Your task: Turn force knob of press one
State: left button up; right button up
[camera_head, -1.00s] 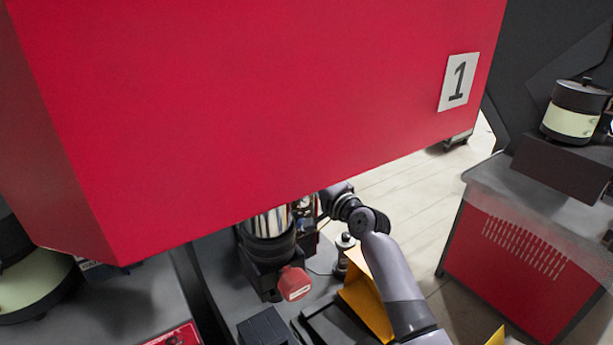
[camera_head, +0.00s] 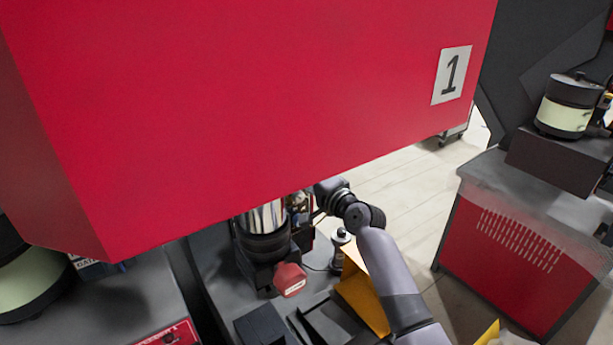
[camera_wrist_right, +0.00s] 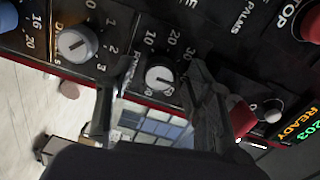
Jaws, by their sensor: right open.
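The force knob (camera_wrist_right: 160,80), a white and grey dial with a scale from 0 to 50, shows in the right wrist view on the dark control panel. My right gripper (camera_wrist_right: 153,98) is open, with one finger on each side of the knob in the picture. I cannot tell whether either finger touches it. In the head view, press one (camera_head: 250,110) is a big red housing with a "1" plate (camera_head: 452,74). My right arm reaches behind its lower edge, which hides the gripper and knob. My left gripper is not in view.
In the head view, a chrome cylinder (camera_head: 265,218) and red part (camera_head: 290,280) stand near my arm.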

jog(key=v, duration=1.2)
